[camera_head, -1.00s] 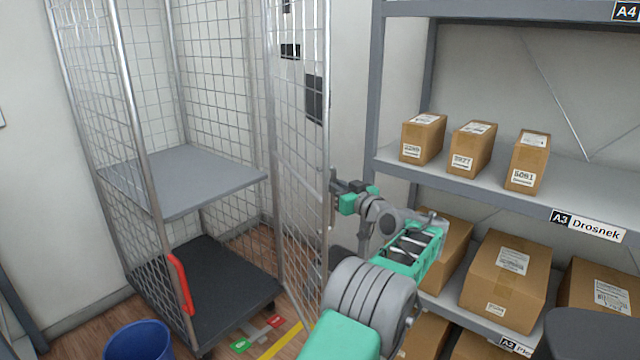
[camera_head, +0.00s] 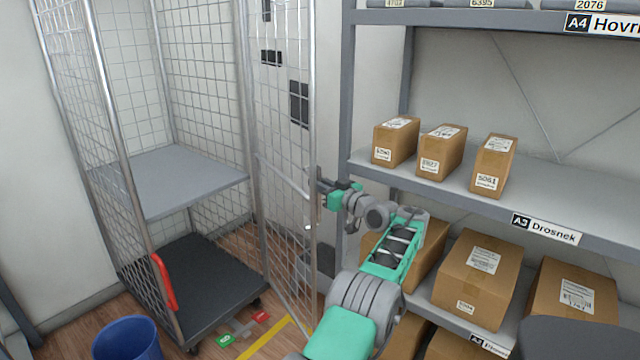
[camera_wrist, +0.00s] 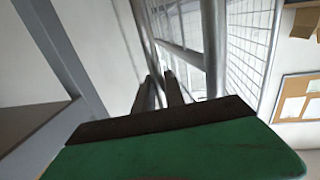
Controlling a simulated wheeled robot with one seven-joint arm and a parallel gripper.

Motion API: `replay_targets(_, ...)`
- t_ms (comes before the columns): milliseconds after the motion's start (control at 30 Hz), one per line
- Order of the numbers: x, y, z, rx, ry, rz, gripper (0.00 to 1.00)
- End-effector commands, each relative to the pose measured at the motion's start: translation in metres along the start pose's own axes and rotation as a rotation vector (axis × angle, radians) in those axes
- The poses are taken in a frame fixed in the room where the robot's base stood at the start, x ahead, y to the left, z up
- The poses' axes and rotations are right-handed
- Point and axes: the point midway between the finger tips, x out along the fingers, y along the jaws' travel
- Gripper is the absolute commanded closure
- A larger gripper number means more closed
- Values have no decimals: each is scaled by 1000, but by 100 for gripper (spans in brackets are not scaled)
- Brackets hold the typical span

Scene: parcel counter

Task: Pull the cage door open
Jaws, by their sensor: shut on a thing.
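The cage door (camera_head: 281,150) is a tall wire-mesh panel with a tubular frame, swung out from the right side of the roll cage (camera_head: 105,120), so the cage front stands open. My gripper (camera_head: 318,192) is at the door's outer upright, at about mid height, and is shut on the door. In the wrist view the fingers (camera_wrist: 160,92) reach toward the metal tubes of the door (camera_wrist: 212,50). The exact grip point is small and partly hidden.
The cage holds a grey shelf (camera_head: 170,180) and a dark base (camera_head: 205,285). A shelving rack (camera_head: 440,190) with cardboard boxes (camera_head: 478,275) stands close on the right of my arm. A blue bin (camera_head: 127,340) stands on the floor at front left.

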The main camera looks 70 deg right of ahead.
Motion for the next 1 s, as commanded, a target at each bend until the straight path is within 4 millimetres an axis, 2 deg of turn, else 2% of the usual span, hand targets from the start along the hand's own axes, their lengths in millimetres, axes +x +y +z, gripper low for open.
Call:
replay_targets(67, 0, 0, 2, 3, -2, 0, 100)
replay_targets(100, 0, 0, 2, 2, -1, 0, 85)
replay_targets(367, 1, -1, 1, 1, 0, -1, 64)
replay_targets(667, -5, 1, 0, 0, 0, 1, 64)
replay_targets(1000, -68, 1, 0, 1, 0, 2, 64)
